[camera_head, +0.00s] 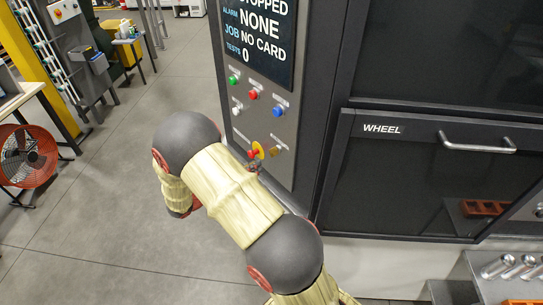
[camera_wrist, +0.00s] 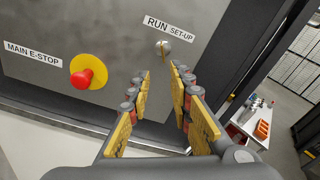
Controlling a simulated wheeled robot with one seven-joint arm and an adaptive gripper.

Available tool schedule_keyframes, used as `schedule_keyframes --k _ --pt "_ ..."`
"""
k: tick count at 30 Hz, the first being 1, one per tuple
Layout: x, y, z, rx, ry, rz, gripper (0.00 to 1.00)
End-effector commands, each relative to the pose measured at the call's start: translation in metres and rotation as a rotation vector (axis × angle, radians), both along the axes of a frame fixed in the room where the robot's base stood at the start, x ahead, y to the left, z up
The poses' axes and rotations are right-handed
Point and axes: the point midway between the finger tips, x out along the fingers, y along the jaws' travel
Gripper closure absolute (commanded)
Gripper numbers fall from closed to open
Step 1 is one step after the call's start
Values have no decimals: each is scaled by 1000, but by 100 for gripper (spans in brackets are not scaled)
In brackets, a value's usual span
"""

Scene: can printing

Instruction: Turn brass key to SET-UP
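The brass key (camera_wrist: 163,52) sits in a round silver lock on the grey panel in the wrist view. Its thin edge is upright in the picture, and the labels RUN (camera_wrist: 156,22) and SET-UP (camera_wrist: 181,30) are just above the lock. I cannot tell for sure which setting it points to. The key also shows small in the head view (camera_head: 276,146), low on the panel. My gripper (camera_wrist: 159,73) is open and empty, its fingertips pointing at the key and spread to either side below it, apart from it. In the head view my arm mostly hides the gripper.
A red MAIN E-STOP button on a yellow disc (camera_wrist: 90,76) is close left of my fingers. Coloured buttons (camera_head: 253,95) and a screen (camera_head: 259,35) reading STOPPED are above. The WHEEL door (camera_head: 400,180) with its handle is to the right. Open floor (camera_head: 90,225) is left.

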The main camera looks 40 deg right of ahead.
Motion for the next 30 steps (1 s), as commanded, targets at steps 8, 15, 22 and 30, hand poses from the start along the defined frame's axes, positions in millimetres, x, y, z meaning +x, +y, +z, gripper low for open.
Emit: schedule_keyframes --k 8,15,22,30 --pt "2 -8 17 -49 124 15 79" --pt "-1 -43 18 -48 123 12 79" --pt "-3 -71 18 -47 121 13 79" --pt "-3 -79 16 -47 120 15 79"
